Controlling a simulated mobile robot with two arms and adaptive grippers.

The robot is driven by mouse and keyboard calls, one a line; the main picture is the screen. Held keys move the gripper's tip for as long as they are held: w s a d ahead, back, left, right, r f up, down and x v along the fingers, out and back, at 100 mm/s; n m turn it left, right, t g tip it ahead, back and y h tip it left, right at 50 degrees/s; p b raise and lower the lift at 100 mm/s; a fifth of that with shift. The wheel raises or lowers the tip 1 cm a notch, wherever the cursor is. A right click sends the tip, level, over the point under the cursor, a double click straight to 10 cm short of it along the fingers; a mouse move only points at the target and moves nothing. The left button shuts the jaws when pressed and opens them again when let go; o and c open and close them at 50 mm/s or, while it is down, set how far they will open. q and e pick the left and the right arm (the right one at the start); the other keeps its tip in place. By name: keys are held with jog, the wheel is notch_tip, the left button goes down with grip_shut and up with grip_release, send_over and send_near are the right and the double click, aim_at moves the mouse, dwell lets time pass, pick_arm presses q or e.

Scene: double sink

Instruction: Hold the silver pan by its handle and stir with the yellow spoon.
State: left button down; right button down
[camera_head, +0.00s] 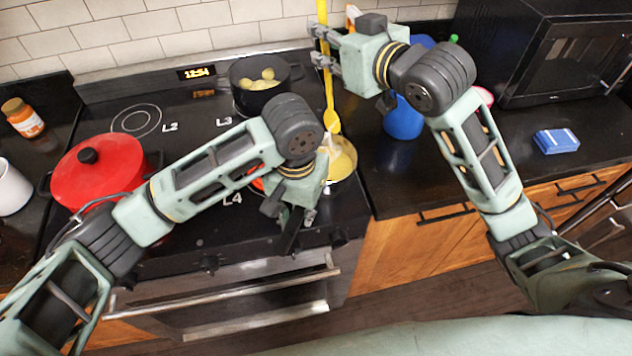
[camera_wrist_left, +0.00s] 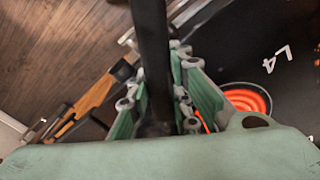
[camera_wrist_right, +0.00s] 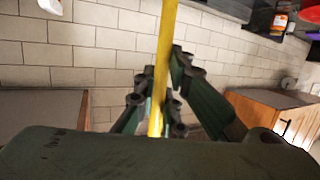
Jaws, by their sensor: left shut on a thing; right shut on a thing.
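The silver pan (camera_head: 352,172) holds yellow contents and is partly hidden behind my left arm in the head view. My left gripper (camera_head: 288,218) is shut on the pan's black handle (camera_wrist_left: 151,50), which runs between its fingers in the left wrist view. My right gripper (camera_head: 322,46) is shut on the shaft of the yellow spoon (camera_head: 328,85), also seen in the right wrist view (camera_wrist_right: 165,60). The spoon hangs nearly upright, its bowl down, just above or at the pan's far rim; I cannot tell whether it touches the contents.
A glowing burner (camera_wrist_left: 248,98) by the L4 mark shows uncovered in the left wrist view. A red lidded pot (camera_head: 98,175) and a dark pot (camera_head: 262,98) with yellowish pieces stand on the stove. A blue object (camera_head: 403,122) and black microwave (camera_head: 545,55) stand right.

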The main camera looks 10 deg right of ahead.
dwell(0.3)
pick_arm(q)
jog(key=c, duration=1.5)
grip_release()
jog(key=shift+r, duration=0.15)
notch_tip(320, 180, up, 12)
jog(key=shift+f, duration=0.15)
jog(key=shift+s, duration=0.1)
